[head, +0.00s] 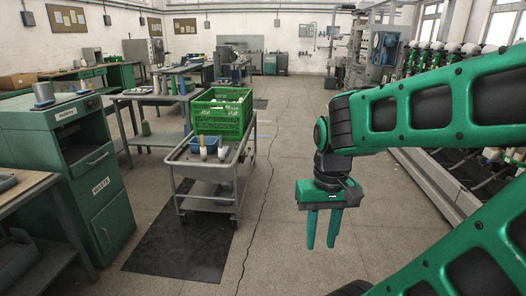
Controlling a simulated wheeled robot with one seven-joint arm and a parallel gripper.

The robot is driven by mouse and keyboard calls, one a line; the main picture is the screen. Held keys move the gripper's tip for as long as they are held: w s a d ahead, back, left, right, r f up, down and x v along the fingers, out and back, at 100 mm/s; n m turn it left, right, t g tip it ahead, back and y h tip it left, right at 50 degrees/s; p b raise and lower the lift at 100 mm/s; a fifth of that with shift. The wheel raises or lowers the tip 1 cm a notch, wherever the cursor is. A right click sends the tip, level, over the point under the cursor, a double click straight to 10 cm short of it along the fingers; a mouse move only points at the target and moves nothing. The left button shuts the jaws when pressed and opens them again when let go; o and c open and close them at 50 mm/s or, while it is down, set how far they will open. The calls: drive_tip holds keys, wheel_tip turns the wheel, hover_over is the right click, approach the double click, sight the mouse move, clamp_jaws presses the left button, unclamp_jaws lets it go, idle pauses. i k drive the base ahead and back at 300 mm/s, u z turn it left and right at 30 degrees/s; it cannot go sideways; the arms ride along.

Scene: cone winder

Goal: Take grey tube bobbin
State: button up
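My gripper (322,243) hangs at the end of my green arm, right of the middle, over bare floor. Its two green fingers point down with a gap between them, and nothing is held. I cannot pick out the grey tube bobbin for certain. What the crate holds is mostly hidden.
The green cabinet (100,205) and a table (30,187) are at the left. The winder (440,190) runs along the right. A dark mat (180,245) lies by the cart; the middle floor is clear.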

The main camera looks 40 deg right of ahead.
sight(221, 150)
drive_tip(key=z, duration=0.8)
drive_tip(key=i, duration=3.35)
drive_tip(key=u, duration=0.05)
